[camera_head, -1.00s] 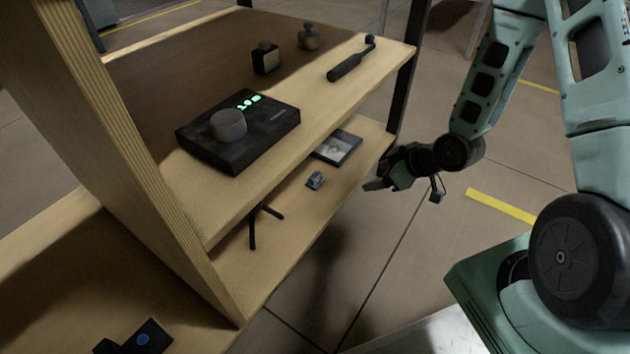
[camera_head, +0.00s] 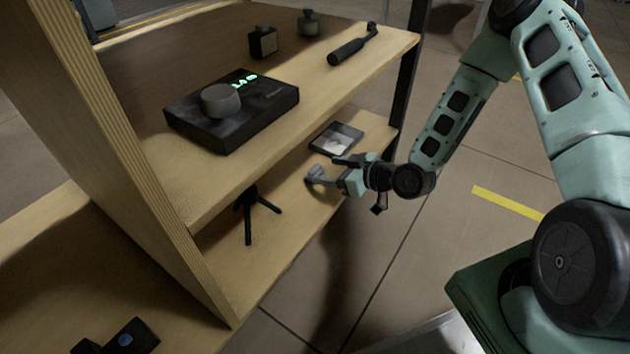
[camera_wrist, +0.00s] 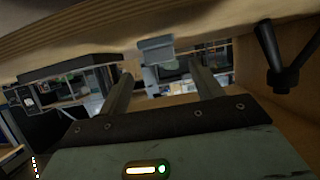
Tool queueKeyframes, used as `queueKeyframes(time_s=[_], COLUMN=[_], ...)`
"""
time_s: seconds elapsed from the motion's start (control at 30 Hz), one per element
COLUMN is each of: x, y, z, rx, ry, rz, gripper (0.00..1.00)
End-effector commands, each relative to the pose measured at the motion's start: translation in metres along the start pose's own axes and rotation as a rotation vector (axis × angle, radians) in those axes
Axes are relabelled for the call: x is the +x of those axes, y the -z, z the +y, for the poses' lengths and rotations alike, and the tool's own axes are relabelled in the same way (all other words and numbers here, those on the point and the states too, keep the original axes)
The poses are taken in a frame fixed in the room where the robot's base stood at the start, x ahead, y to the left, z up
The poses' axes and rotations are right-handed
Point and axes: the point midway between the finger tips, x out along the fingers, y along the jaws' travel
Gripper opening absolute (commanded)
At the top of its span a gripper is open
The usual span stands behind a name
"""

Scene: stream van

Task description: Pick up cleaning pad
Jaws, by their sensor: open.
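A small grey block (camera_head: 315,173), probably the cleaning pad, stands on the lower shelf (camera_head: 285,215). My gripper (camera_head: 324,171) is at this shelf's front edge, reaching in from the right, with its fingertips at the block and partly covering it. In the wrist view my gripper (camera_wrist: 161,74) has its two fingers apart. The grey block (camera_wrist: 155,48) shows just beyond the fingertips, roughly between them. I cannot tell whether either finger touches it.
A flat dark square case (camera_head: 336,139) lies behind the gripper on the lower shelf. A small black tripod (camera_head: 250,207) stands to the left. The upper shelf (camera_head: 330,85) overhangs and carries a black scale (camera_head: 265,105) with a grey cup. Open floor lies right.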

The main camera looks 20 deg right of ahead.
Motion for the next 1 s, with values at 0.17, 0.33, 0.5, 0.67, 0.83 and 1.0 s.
queueKeyframes(time_s=[0.17, 0.33, 0.5, 0.67, 0.83, 1.0], x=[0.018, 0.028, 0.048, 0.066, 0.071, 0.070], y=[-0.001, -0.004, -0.007, -0.005, -0.003, -0.002], z=[0.000, 0.000, 0.000, 0.000, 0.000, 0.000], rx=[-0.001, -0.001, -0.002, -0.001, 0.000, 0.000], ry=[0.000, 0.001, 0.000, 0.001, 0.000, 0.000], rz=[0.000, 0.001, 0.001, 0.001, -0.001, -0.001], gripper=[0.65, 0.65, 0.65, 0.65, 0.65, 0.65])
